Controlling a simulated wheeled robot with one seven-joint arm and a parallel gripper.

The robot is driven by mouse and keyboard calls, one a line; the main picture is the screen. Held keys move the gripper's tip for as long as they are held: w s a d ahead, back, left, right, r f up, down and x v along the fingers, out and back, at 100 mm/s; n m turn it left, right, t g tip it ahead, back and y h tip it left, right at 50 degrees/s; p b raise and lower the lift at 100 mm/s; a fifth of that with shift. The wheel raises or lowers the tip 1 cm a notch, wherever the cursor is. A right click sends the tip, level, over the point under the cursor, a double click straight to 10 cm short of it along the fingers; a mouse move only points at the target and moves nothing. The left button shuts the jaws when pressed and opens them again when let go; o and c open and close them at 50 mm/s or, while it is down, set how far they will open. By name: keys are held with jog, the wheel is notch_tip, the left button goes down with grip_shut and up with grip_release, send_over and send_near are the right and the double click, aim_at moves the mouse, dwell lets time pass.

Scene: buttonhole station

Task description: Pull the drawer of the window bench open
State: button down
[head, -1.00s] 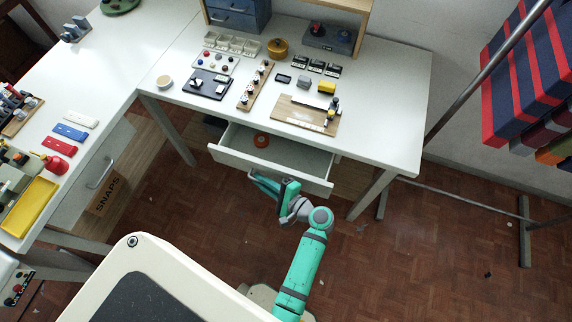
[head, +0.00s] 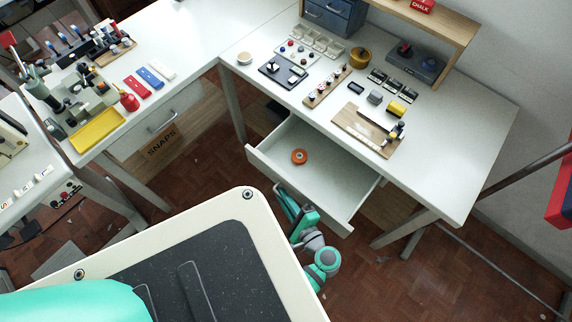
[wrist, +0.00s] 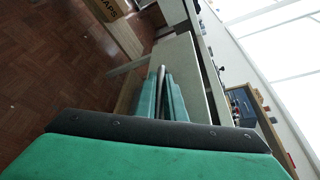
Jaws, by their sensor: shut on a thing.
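The white drawer (head: 330,172) under the white bench is pulled well out, and its inside shows. An orange ring (head: 299,156) lies in it towards the left. My gripper (head: 283,200) is at the outside of the drawer's front, low and near its middle. In the wrist view, my gripper (wrist: 162,92) has its two green fingers closed around a thin grey bar, the drawer's handle (wrist: 161,78). The pale drawer front (wrist: 190,68) is just beyond the fingers.
The bench top (head: 470,150) carries button trays, a wooden board (head: 365,132) and small blocks. A bench leg (head: 405,228) stands right of the drawer. A second table with a yellow tray (head: 97,130) and a closed drawer (head: 150,118) is at left. Brown floor is free in front.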

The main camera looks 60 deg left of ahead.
jog(key=c, duration=2.1)
grip_release()
jog(key=v, duration=1.1)
jog(key=shift+f, duration=0.1)
jog(key=shift+a, duration=0.1)
